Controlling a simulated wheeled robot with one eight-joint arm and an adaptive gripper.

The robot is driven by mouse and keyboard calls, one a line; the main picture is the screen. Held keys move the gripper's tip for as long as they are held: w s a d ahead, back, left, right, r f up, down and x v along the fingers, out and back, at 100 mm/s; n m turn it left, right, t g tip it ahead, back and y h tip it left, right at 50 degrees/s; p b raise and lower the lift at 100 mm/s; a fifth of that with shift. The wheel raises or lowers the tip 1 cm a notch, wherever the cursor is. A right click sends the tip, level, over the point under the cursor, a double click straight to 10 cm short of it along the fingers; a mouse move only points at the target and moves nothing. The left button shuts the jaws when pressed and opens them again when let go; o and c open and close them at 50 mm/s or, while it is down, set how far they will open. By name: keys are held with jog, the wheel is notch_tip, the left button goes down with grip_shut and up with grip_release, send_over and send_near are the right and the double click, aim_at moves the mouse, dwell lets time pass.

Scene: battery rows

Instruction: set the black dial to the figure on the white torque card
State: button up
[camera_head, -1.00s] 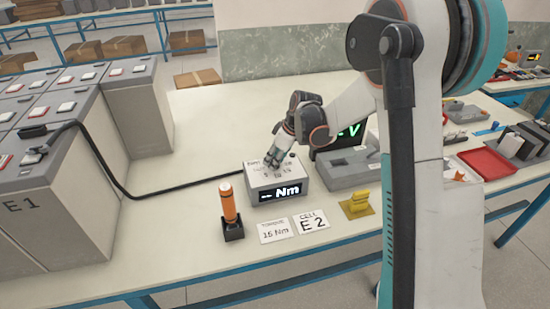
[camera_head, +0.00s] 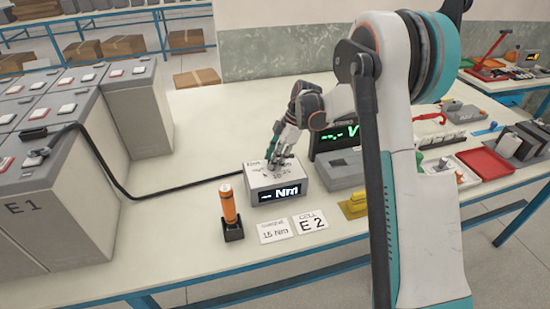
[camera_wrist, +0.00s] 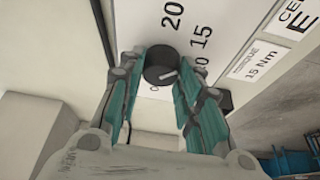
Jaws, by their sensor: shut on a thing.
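The black dial (camera_wrist: 160,64) sits on the white top of the torque box (camera_head: 270,178). My gripper (camera_wrist: 160,88) is shut on the dial, one finger on each side; it also shows over the box in the head view (camera_head: 277,160). The dial's pale pointer line points right in the wrist view, roughly between the 10 and the 15; the exact mark is unclear. A finger partly covers the 10. The box's display reads "-- Nm". The white torque card (camera_head: 274,230) lies in front of the box and reads 15 Nm, also in the wrist view (camera_wrist: 258,64).
A card (camera_head: 311,222) reading CELL E 2 lies beside the torque card. An orange-handled tool (camera_head: 229,208) stands in a black holder to the left. A black cable (camera_head: 120,188) crosses the left table. A meter with green figures (camera_head: 338,137) stands behind.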

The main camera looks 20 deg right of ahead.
jog(key=shift+n, duration=0.3)
jog(key=o, duration=1)
jog(key=shift+o, duration=0.2)
jog(key=v, duration=1.2)
jog(key=shift+w, duration=0.15)
